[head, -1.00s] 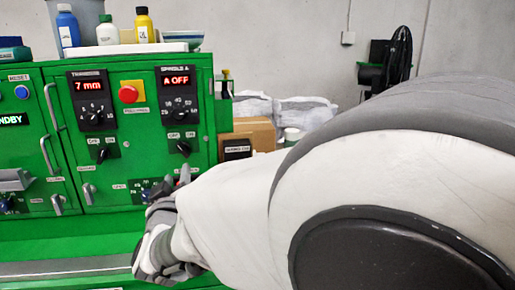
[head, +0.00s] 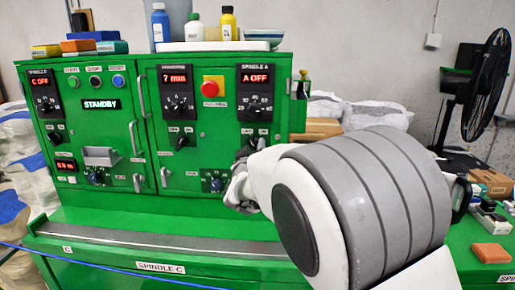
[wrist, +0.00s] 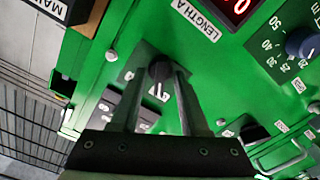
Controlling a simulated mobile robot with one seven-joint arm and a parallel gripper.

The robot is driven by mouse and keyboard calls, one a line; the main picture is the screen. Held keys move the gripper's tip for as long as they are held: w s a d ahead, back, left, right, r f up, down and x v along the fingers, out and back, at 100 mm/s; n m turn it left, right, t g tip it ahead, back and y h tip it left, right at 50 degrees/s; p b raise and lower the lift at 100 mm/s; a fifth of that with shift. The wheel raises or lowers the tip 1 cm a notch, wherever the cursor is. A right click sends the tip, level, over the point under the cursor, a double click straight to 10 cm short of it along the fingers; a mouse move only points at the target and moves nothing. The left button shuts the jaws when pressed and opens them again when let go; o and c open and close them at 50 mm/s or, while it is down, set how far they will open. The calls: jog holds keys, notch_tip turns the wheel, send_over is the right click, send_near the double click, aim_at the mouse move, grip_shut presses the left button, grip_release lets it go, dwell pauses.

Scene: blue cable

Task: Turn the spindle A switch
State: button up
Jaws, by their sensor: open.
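The spindle A switch is a small black knob (wrist: 160,72) on a dark square plate, seen in the wrist view. My gripper (wrist: 165,68) is open, its two fingers on either side of the knob; whether they touch it I cannot tell.
A similar switch (head: 181,141) sits to the left, below the dial under the "7 mm" display (head: 174,78). A red button (head: 210,90) is between the displays. A black fan (head: 487,85) stands at right.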

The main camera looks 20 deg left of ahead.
grip_shut()
jog(key=shift+m+b, duration=0.3)
jog(key=m+b, duration=0.3)
jog(key=m, duration=0.1)
jog(key=shift+f, duration=0.15)
jog(key=m+b, duration=0.2)
jog(key=m, duration=0.2)
jog(key=shift+d+b, duration=0.1)
jog(key=shift+b, duration=0.25)
jog(key=shift+m+b, duration=0.95)
jog(key=shift+m, duration=0.65)
